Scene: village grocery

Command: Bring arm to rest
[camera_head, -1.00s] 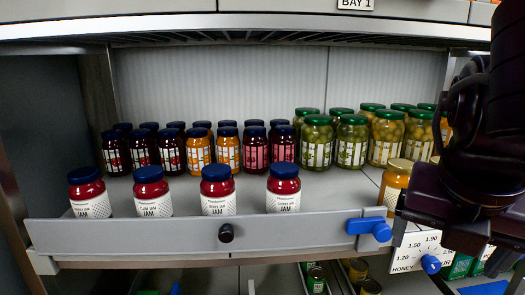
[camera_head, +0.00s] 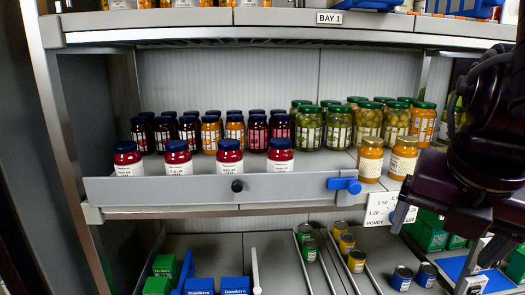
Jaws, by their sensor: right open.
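My right arm (camera_head: 485,130) comes in dark at the right edge of the head view. Its gripper (camera_head: 442,236) points down in front of the right part of the shelf, with its grey fingers apart and nothing seen between them. It hides part of the price sign and the shelf edge behind it. My left gripper is not in view.
Four-shelf detail is limited, but a middle shelf holds red jam jars (camera_head: 229,158) behind a grey front rail (camera_head: 200,190). Green-lidded jars (camera_head: 309,128) and honey-coloured jars (camera_head: 370,159) stand right. A blue clip (camera_head: 344,185) sits on the rail. Cans (camera_head: 356,260) stand below.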

